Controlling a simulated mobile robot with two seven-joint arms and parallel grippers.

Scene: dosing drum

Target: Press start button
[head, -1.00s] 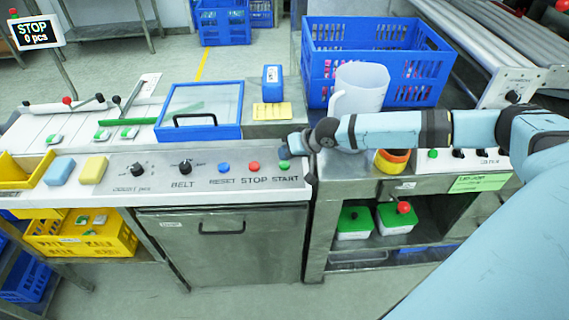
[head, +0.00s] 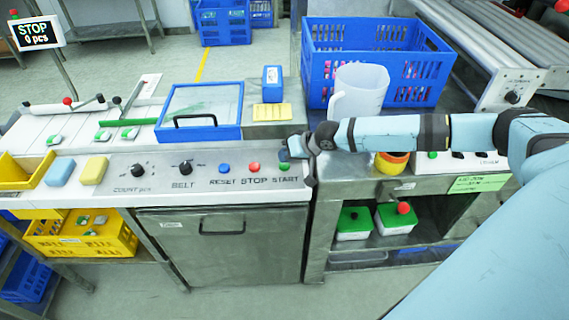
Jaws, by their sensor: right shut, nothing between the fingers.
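The control panel (head: 205,190) has a START label (head: 285,180) at its right end. My right gripper (head: 288,151) is at the panel's right end, just above that label. It is shut and empty. Its tip covers or crowds the start button's spot, so I cannot tell whether it touches the button. The red stop button (head: 254,167) and the blue reset button (head: 224,168) are in clear view to the left. The display (head: 36,33) reads STOP and 0 pcs. My left gripper is not in view.
The COUNT knob (head: 137,170) and BELT knob (head: 185,167) are further left on the panel. A blue-framed lid (head: 236,105) lies behind it. A white jug (head: 359,92) and a blue crate (head: 435,65) stand behind my right arm.

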